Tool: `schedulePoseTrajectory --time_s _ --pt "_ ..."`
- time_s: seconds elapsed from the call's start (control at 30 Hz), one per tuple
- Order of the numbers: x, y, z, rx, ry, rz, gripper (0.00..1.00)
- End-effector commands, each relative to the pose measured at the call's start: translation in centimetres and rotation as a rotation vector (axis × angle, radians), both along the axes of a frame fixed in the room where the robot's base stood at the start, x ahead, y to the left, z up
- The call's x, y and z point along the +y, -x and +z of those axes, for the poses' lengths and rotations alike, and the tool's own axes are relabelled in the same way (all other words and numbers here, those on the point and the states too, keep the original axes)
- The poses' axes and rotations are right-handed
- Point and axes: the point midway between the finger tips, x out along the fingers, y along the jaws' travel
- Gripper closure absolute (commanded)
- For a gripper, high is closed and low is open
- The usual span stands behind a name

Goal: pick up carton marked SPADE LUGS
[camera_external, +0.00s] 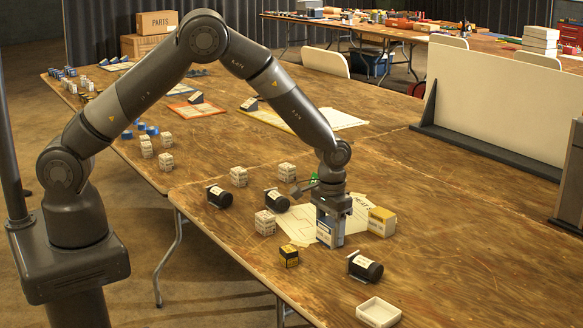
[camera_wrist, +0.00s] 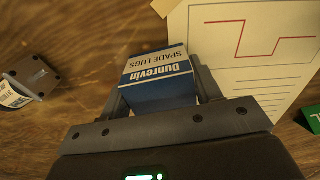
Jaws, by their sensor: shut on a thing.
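The carton marked SPADE LUGS (camera_wrist: 158,78) is blue and white and carries the name Dunrevin. Its lettering is upside down in the wrist view. My gripper (camera_wrist: 160,88) is shut on it, with one finger along each side. In the external view the carton (camera_external: 328,233) is upright under my gripper (camera_external: 332,212), over the edge of a white printed sheet (camera_external: 295,228). I cannot tell whether its base touches the table. The fingers hide part of its upper end.
A yellow carton (camera_external: 381,221) stands close to the right. Black cylinders (camera_external: 365,267), a small black-and-yellow box (camera_external: 289,255) and white cartons (camera_external: 265,222) stand around. A shallow white tray (camera_external: 378,312) is at the front edge. The table (camera_external: 440,240) is clear to the right.

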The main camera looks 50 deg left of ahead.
Motion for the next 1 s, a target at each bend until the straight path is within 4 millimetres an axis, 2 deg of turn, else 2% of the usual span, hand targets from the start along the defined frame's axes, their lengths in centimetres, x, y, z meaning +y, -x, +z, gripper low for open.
schedulePoseTrajectory --time_s 0.1,0.47,0.57,0.7,1.0 --pt "0.0 0.0 0.0 0.000 0.000 0.000 0.65" --pt "0.0 0.0 0.7 -0.001 0.001 0.000 0.65" --pt "0.0 -0.1 1.9 -0.003 0.001 0.000 0.65" --pt "0.0 -0.1 4.6 -0.004 0.002 0.000 0.65" --pt "-4.3 5.7 8.4 -0.002 0.002 -0.006 0.65"
